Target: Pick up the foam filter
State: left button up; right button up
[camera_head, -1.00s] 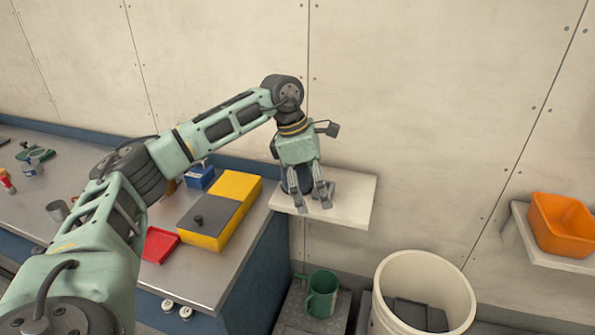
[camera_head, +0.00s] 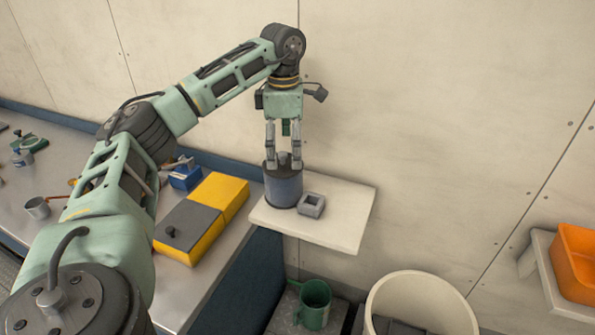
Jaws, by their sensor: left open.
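On the pale wall shelf (camera_head: 345,225) stands a dark blue-grey cylinder (camera_head: 284,190) with a black top. Beside it on its right lies a small grey square block with a square opening (camera_head: 312,205). I cannot tell for sure which of these is the foam filter. My left gripper (camera_head: 283,164) points down with its fingers open, in front of or just above the cylinder's top. Nothing shows between the fingers, and contact cannot be told. The square block is apart from the fingers. My right gripper is not in view.
A yellow and dark grey box (camera_head: 205,215) and a blue box (camera_head: 185,177) stand on the metal bench. Below the shelf are a green mug (camera_head: 314,300) and a white bucket (camera_head: 420,290). An orange bin (camera_head: 578,260) sits at right. The shelf's right part is clear.

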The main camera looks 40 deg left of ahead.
aim_at(282, 163)
pick_arm(q)
jog(key=shift+w+f, duration=0.2)
jog(key=shift+f, duration=0.15)
jog(key=f, duration=0.1)
jog(key=s+f+p, duration=0.1)
jog(key=f, duration=0.1)
jog(key=shift+s+a+f+p, duration=0.15)
jog(key=shift+s+p, duration=0.15)
jog(key=shift+p, duration=0.1)
notch_tip(282, 163, down, 3)
jog(key=shift+w+r+p, duration=0.15)
jog(key=shift+p, duration=0.2)
jog(key=shift+w+f, duration=0.1)
jog(key=shift+f, duration=0.2)
jog(key=c, duration=1.1)
jog(key=shift+c, duration=0.6)
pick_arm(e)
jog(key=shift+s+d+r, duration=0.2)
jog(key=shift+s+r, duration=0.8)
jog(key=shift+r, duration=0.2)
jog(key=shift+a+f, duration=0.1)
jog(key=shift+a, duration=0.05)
